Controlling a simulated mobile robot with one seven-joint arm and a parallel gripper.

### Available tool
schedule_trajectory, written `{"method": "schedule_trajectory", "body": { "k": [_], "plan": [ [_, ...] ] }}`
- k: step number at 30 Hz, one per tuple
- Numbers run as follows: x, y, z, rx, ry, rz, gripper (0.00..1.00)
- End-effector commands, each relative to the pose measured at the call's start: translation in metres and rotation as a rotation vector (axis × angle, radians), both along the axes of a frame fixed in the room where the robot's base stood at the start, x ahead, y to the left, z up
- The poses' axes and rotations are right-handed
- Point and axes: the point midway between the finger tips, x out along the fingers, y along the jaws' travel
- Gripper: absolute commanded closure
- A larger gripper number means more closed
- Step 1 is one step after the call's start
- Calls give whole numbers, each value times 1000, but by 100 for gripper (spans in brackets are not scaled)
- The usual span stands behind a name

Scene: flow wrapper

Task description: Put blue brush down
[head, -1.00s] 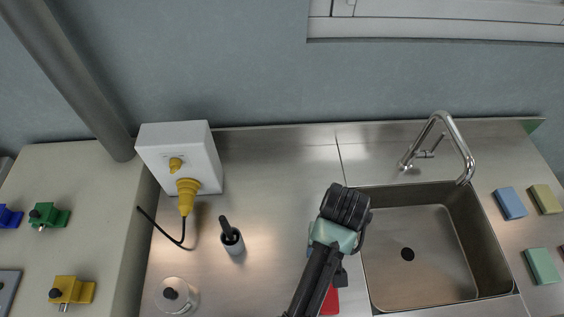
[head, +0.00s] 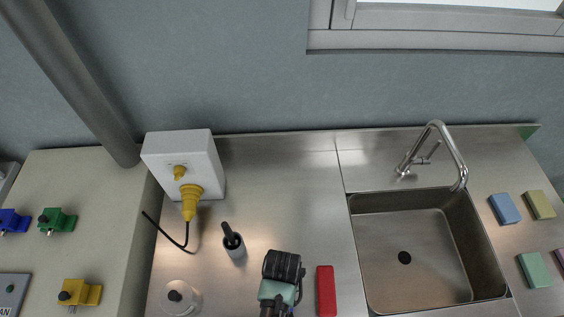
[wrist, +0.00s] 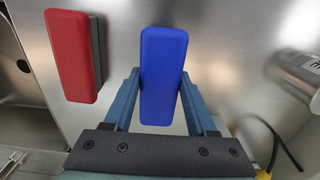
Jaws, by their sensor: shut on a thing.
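The blue brush (wrist: 163,75) shows in the wrist view as a rounded blue block lying lengthwise between the two fingers. My gripper (wrist: 160,95) is shut on it, one finger on each side. The steel counter lies behind it; I cannot tell whether the brush touches it. In the head view the wrist of my arm (head: 283,268) is low in the middle, left of the red brush, and hides most of the blue brush.
A red brush (head: 326,291) lies close by on the counter, left in the wrist view (wrist: 70,55). The sink (head: 405,257) is to its right. Counter behind the wrist is clear.

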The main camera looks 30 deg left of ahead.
Motion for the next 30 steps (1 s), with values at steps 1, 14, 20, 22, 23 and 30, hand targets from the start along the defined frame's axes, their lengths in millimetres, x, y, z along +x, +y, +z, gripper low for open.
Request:
{"method": "schedule_trajectory", "body": {
  "k": [1,14,20,22,23,30],
  "plan": [
    [0,0,-7,0,2,0,100],
    [1,0,-22,1,-1,0,100],
    [1,0,-25,1,-1,0,34],
    [1,0,-25,1,-1,0,21],
    [1,0,-25,1,-1,0,16],
    [1,0,-25,1,-1,0,13]
  ]
}}
